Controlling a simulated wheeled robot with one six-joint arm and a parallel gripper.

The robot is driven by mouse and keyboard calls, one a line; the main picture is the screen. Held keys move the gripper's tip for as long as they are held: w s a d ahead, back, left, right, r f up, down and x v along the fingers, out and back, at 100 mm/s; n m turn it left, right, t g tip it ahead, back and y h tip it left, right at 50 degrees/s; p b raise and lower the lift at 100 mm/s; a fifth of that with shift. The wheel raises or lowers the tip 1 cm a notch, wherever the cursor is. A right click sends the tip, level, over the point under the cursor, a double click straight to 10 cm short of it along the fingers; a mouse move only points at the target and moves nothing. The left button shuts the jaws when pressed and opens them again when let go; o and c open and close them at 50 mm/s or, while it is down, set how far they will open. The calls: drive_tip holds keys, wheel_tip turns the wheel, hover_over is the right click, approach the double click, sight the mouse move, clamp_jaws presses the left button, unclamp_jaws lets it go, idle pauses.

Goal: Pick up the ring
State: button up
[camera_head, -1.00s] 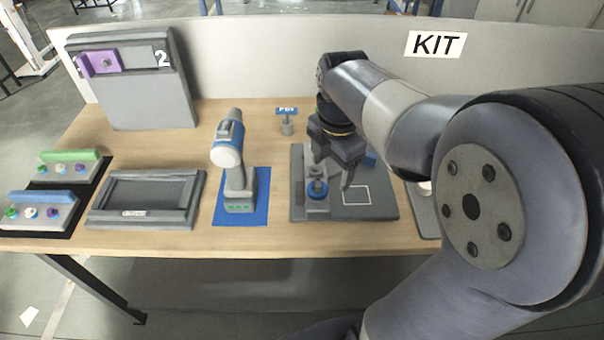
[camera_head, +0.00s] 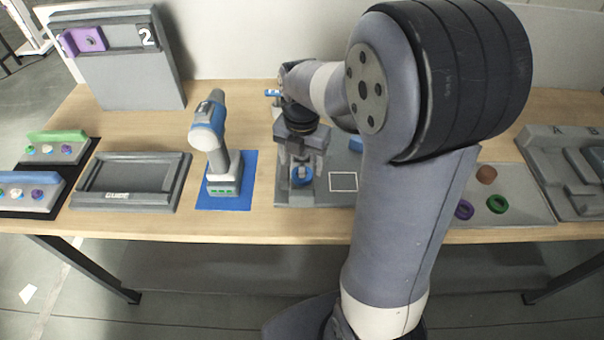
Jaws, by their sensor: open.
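A blue ring (camera_head: 302,176) sits low on the grey fixture plate, around or just under a grey post; part of it is hidden by my gripper. My gripper (camera_head: 301,172) is open and points down over the ring, with one finger to each side of it. I cannot tell whether the fingers touch it. A purple ring (camera_head: 464,210) and a green ring (camera_head: 497,204) lie on a grey tray (camera_head: 530,212) at the right.
The cordless drill (camera_head: 218,150) stands on a blue mat (camera_head: 240,198) left of my gripper. A white square outline (camera_head: 343,181) is to the right of the ring. A grey GUIDE frame (camera_head: 130,182) lies further left. My arm hides the table's middle right.

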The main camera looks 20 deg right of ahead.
sight(301, 166)
wheel_tip(301, 166, down, 4)
drive_tip(key=shift+s+a+r, duration=0.1)
drive_tip(key=shift+s+r, duration=0.05)
drive_tip(key=shift+r, duration=0.1)
drive_tip(key=c, duration=1.2)
drive_tip(key=shift+o, duration=0.2)
wheel_tip(301, 166, up, 11)
drive_tip(key=shift+f, duration=0.2)
